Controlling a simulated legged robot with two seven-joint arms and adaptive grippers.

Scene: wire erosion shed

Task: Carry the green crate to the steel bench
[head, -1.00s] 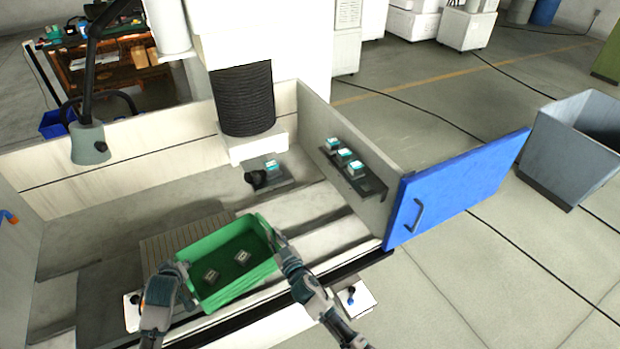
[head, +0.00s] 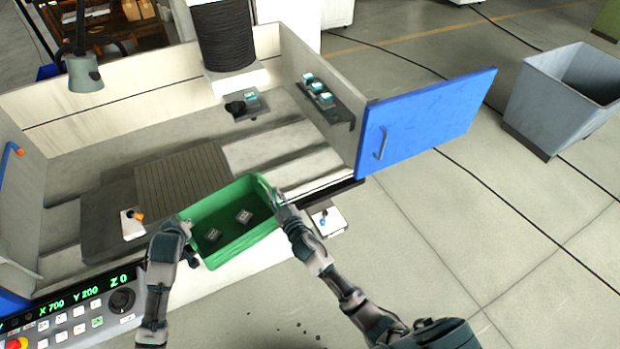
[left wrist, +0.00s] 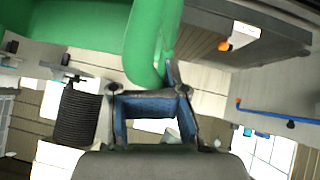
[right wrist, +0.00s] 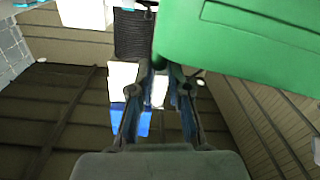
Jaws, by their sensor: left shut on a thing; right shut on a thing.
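The green crate (head: 247,252) is in the middle of the head view, in front of the machine's open tank, with two small grey metal pieces (head: 244,216) inside. My left gripper (head: 180,232) is shut on its left end and my right gripper (head: 277,200) is shut on its right end. The crate's wall fills the upper part of the left wrist view (left wrist: 150,45), between the fingertips. It also shows in the right wrist view (right wrist: 240,35), at the fingertips. I cannot make out a steel bench in these frames.
The machine's blue door (head: 428,122) stands open to the right of the tank. A grey bin (head: 560,105) stands at the far right. A control panel (head: 75,310) is at the lower left. The floor (head: 480,240) on the right is mostly clear.

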